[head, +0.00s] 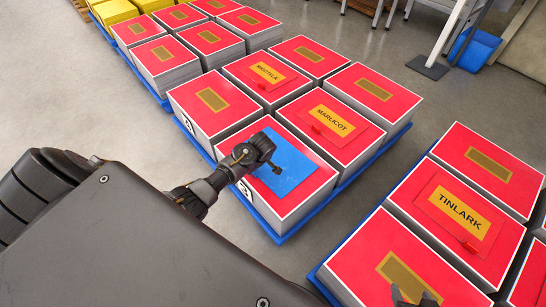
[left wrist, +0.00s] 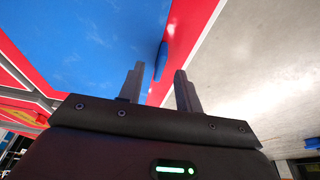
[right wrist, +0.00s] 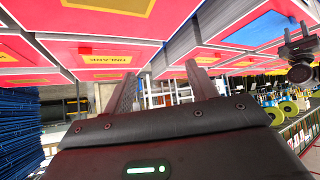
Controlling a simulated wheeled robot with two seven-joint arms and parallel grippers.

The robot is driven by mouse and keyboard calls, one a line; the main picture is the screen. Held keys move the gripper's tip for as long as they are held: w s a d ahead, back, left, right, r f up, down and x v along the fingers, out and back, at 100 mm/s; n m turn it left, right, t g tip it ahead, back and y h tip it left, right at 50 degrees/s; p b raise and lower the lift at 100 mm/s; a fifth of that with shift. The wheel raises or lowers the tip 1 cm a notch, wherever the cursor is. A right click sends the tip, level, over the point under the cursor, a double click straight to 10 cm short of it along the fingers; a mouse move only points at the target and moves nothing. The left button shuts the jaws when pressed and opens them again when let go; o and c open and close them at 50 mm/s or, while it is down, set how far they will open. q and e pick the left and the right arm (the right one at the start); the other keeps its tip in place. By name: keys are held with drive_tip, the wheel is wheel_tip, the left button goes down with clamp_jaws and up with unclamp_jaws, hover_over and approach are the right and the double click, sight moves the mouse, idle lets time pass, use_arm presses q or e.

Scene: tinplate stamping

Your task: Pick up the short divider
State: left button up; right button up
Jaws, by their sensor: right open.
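A flat blue sheet (head: 293,172), which looks like the short divider, lies on the red-topped front stack of the middle pallet. It fills the upper left of the left wrist view (left wrist: 75,45), with a small blue tab (left wrist: 160,62) at its edge. My left gripper (head: 272,165) is over the sheet. Its fingers are apart and empty, with the tab beyond and between the tips. My right gripper (head: 412,298) is open and empty over the right pallet's front stack. Its finger tips just show at the bottom edge of the head view.
Red labelled sheets lie on other stacks: MOOFELA (head: 268,72), MARLICOT (head: 330,122) and TINLARK (head: 460,212). The stacks stand close together on blue pallets (head: 357,172). A strip of bare floor (head: 330,228) separates the middle and right pallets. A blue bin (head: 474,50) stands at the back right.

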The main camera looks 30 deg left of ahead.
use_arm(q)
drive_tip(key=shift+b+x, duration=0.3)
drive_tip(key=shift+x, duration=0.85)
use_arm(e)
drive_tip(key=w+a+r+t, duration=0.1)
drive_tip(key=w+a+r+t+y, duration=0.1)
drive_tip(key=shift+w+a+r+n, duration=0.1)
drive_tip(key=shift+a+r+n, duration=0.15)
drive_tip(key=shift+r+n, duration=0.05)
use_arm(q)
drive_tip(key=shift+c, duration=0.3)
clamp_jaws()
